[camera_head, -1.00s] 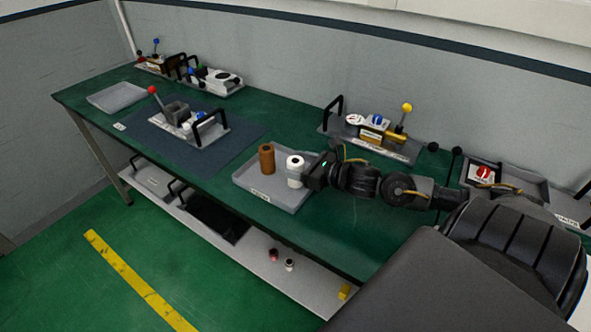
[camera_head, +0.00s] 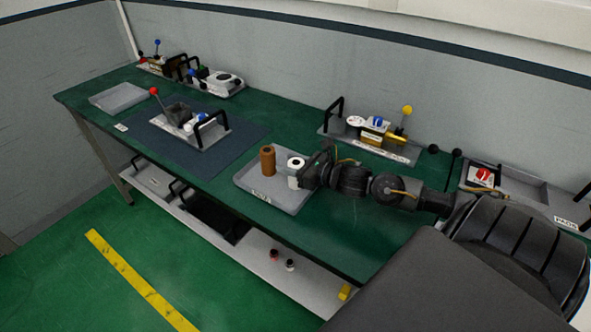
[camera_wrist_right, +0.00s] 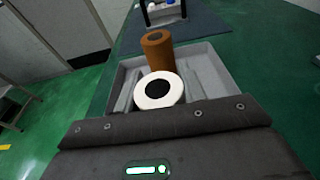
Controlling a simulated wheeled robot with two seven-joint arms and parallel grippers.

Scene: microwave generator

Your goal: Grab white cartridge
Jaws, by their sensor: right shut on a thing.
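The white cartridge (camera_head: 294,166) is a short white cylinder with a dark round hole in its top. It stands upright at the right side of the grey tray (camera_head: 262,203). My right gripper (camera_head: 299,178) is shut on the white cartridge, coming in from the right. My left gripper is not in view.
A device with a red-knobbed lever (camera_head: 190,124) stands on the dark mat to the left. A device with a yellow knob (camera_head: 372,136) stands behind my right arm. An empty grey tray (camera_head: 118,97) lies far left. The green bench is clear in front of my arm.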

